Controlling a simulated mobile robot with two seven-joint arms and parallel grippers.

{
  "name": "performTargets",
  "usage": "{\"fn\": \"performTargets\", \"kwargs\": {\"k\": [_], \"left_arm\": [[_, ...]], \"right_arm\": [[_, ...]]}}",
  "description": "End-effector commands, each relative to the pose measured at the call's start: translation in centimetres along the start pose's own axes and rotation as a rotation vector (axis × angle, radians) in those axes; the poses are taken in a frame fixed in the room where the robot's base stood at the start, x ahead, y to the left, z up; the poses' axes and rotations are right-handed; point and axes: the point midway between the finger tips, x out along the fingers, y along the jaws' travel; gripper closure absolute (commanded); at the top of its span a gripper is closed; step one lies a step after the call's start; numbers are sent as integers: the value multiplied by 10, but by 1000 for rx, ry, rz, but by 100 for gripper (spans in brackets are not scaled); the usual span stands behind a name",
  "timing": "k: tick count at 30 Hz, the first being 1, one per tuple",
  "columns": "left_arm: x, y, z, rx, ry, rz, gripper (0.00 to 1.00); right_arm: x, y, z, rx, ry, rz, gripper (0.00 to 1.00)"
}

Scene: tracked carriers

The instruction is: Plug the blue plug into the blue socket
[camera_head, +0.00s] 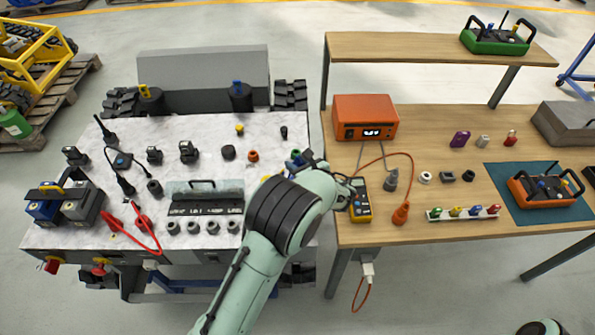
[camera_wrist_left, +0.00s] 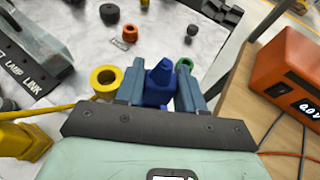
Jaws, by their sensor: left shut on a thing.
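My left gripper (camera_wrist_left: 160,88) is shut on the blue plug (camera_wrist_left: 158,90), which sits between its two blue-grey fingers in the left wrist view. In the head view the left gripper (camera_head: 303,161) is over the right edge of the marble-topped carrier, with a bit of blue showing at its fingers. A yellow ring-shaped socket (camera_wrist_left: 105,80) lies left of the fingers, and a green ring (camera_wrist_left: 184,64) shows just right of them. I cannot make out the blue socket, nor whether the plug touches one. My right gripper is not in view.
The marble top (camera_head: 205,140) holds black fittings, an orange ring (camera_head: 253,155) and a lamp-link box (camera_head: 205,208). A wooden bench (camera_head: 450,215) to the right carries an orange power supply (camera_head: 365,118) and a yellow meter (camera_head: 361,203). A yellow cable (camera_wrist_left: 35,112) runs left of the gripper.

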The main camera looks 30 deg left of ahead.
Motion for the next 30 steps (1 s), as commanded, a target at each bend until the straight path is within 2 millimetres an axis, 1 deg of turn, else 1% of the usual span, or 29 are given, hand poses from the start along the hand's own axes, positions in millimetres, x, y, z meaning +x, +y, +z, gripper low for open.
{"fn": "performTargets", "kwargs": {"k": [1, 6, 9, 12, 15, 18, 21, 30], "left_arm": [[-6, 0, 17, -8, -1, -2, 92], [-26, -1, 65, -9, -1, -3, 92], [-37, -1, 90, -7, 0, -3, 92], [-45, -1, 110, -6, -1, -3, 92], [-51, 0, 125, -4, 0, -1, 92], [-55, 0, 134, -2, -1, 0, 92], [-57, 0, 139, -1, 0, 0, 92], [-58, 0, 140, 1, 0, 0, 92]], "right_arm": [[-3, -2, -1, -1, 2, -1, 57], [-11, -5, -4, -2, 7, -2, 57], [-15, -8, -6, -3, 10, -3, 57], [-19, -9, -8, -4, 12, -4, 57], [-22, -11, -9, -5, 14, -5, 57], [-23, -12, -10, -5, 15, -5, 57], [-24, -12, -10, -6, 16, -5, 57], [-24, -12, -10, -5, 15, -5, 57]]}}
